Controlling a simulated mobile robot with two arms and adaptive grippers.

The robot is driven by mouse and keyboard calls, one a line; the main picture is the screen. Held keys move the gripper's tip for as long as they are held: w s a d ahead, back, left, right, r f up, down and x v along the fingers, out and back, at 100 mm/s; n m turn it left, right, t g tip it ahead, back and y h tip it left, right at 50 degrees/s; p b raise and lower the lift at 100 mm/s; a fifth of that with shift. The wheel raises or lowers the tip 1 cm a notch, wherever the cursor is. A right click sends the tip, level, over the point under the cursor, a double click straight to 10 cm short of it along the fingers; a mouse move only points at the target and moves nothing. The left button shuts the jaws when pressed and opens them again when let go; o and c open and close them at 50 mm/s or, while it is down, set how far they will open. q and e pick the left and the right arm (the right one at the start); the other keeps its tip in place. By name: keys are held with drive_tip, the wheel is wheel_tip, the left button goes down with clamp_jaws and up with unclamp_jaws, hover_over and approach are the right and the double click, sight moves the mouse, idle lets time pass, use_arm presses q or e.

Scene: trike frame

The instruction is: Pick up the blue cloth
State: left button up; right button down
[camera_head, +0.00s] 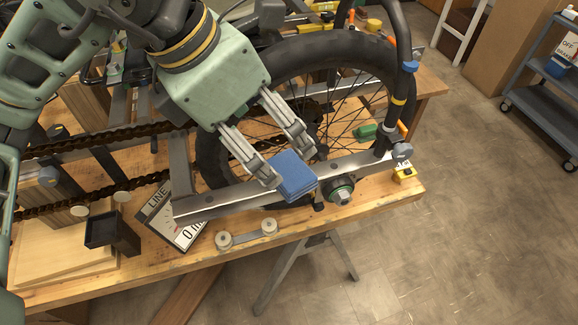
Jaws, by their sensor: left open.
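The blue cloth (297,180) is a small, thick folded square. It appears to rest on the grey metal bar of the trike frame, in front of the wheel. My left gripper (291,166) reaches down from the upper left with its fingers spread. Its fingertips are at the far and left edges of the cloth. I cannot tell whether they touch it. My right gripper is not in view.
The wheel (345,45) with its black tire stands just behind the cloth. The wooden workbench (362,205) carries a black box (112,234), a "LINE" sign (160,217) and a green object (366,132). A grey cart (535,95) stands at right; floor between is clear.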

use_arm(q)
drive_tip(key=p, duration=0.2)
hover_over(290, 168)
drive_tip(key=s+a, duration=0.2)
wheel_tip(290, 168, down, 6)
drive_tip(key=shift+w, duration=0.15)
drive_tip(key=p+x, duration=0.2)
drive_tip(key=x, duration=0.2)
drive_tip(key=shift+w+f, duration=0.25)
drive_tip(key=shift+f, duration=0.1)
drive_tip(key=shift+d+f, duration=0.15)
drive_tip(key=shift+f, duration=0.05)
drive_tip(key=c, duration=1.3)
drive_tip(key=shift+c, duration=0.2)
